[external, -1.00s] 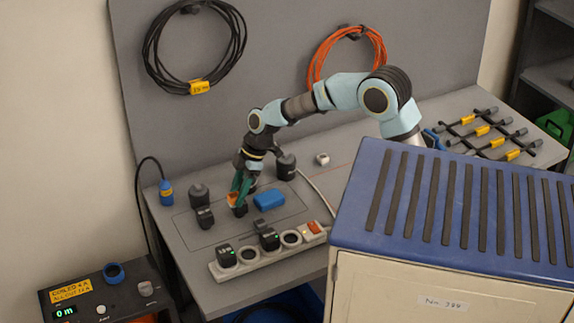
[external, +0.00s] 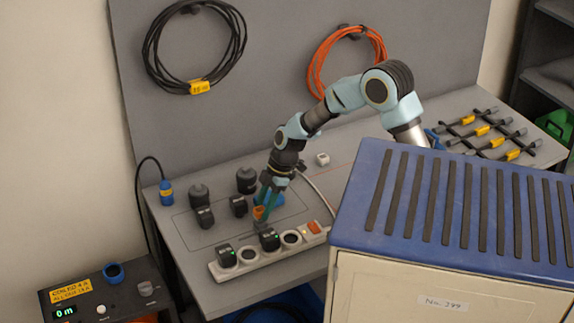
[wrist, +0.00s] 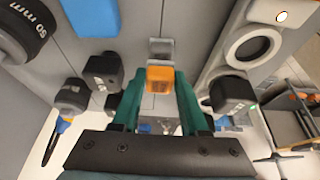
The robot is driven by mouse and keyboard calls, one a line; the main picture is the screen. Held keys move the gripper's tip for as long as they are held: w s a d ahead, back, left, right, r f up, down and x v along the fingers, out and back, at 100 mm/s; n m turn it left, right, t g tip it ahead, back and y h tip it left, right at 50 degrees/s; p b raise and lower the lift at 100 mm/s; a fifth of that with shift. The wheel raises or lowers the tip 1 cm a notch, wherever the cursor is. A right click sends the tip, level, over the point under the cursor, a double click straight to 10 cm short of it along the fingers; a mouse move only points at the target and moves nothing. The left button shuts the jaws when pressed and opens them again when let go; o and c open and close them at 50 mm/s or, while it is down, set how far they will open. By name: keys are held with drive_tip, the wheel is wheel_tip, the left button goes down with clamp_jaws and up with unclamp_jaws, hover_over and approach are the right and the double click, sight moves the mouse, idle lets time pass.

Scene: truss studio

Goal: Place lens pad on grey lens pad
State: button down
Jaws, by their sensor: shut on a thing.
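My gripper (external: 265,208) is low over the table, just behind the power strip. Its green fingers are shut on a small orange block (wrist: 160,78), which also shows in the external view (external: 258,213). I take this to be the lens pad. In the wrist view, a small grey piece (wrist: 161,48) shows just beyond the orange block and may be the grey lens pad. I cannot tell whether the two touch. A blue block (wrist: 90,15) is close by and mostly hidden behind my gripper in the external view.
A white power strip (external: 280,251) with black plugs runs along the front. Black blocks (external: 205,218) (external: 239,206) and black lens barrels (external: 198,196) (external: 246,181) stand left of my gripper. A blue-topped cabinet (external: 450,200) blocks the right front. Coiled cables hang on the back panel.

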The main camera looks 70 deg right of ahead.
drive_tip(key=shift+f, duration=0.75)
drive_tip(key=shift+f, duration=0.1)
drive_tip(key=shift+f, duration=0.15)
drive_tip(key=shift+c, duration=2.2)
unclamp_jaws()
